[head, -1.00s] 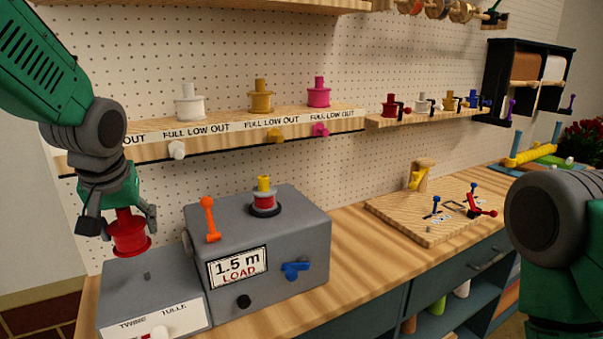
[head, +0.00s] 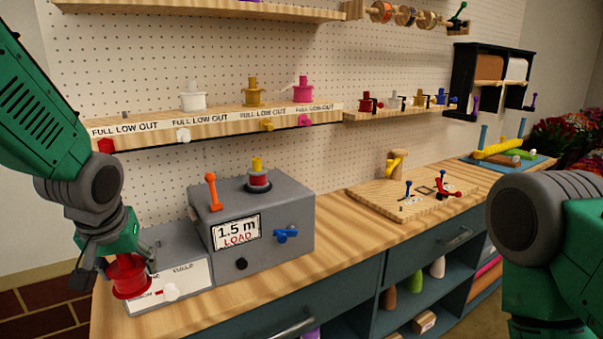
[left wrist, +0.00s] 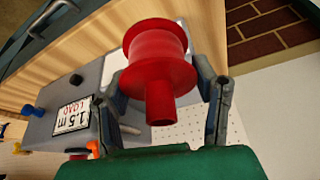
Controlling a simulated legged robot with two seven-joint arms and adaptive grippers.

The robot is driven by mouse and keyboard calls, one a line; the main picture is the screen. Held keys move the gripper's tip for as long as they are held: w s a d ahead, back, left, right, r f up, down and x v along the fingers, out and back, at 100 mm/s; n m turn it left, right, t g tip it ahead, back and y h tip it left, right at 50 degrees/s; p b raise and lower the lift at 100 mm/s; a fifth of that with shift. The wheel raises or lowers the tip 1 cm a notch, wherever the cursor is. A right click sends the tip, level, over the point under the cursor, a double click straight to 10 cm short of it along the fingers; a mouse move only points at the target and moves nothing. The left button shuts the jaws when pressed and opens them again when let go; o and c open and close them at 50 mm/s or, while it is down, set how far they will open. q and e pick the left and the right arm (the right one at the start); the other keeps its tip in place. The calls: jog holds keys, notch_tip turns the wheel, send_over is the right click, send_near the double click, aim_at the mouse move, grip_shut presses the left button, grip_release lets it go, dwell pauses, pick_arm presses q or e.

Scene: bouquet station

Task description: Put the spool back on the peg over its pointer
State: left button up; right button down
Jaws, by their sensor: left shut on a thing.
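A red spool (head: 130,278) is held in my left gripper (head: 120,264) at the lower left of the head view, in front of the low grey box. The left wrist view shows the spool (left wrist: 158,60) between the two fingers, with its narrow red stem toward the palm. The empty peg (head: 125,114) is a small grey stub at the left end of the upper shelf (head: 225,125). Its red pointer (head: 105,145) is below it on the shelf front, near the "FULL" mark. My right gripper is out of view; only part of my right arm shows.
White (head: 193,97), yellow (head: 253,92) and pink (head: 303,89) spools stand along the same shelf. The grey machine (head: 290,225) reads "1.5 m LOAD" and carries another spool (head: 257,178). The low box (head: 170,250) is beside it. Clear pegboard lies above the empty peg.

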pick_arm(q)
jog(key=s+d+f+m+b, duration=0.1)
jog(key=s+d+f, duration=0.2)
jog(key=s+f, duration=0.3)
jog(key=s+d+f+m+h+b, duration=0.1)
jog(key=s+f, duration=0.5)
jog(key=f, duration=0.6)
jog(key=shift+d+f+m+h+b, duration=0.15)
jog(key=shift+d+m+h+b, duration=0.25)
jog(key=shift+d+m, duration=0.55)
jog(key=shift+s+d+n, duration=0.1)
jog(key=shift+d+n, duration=0.1)
jog(key=shift+n, duration=0.05)
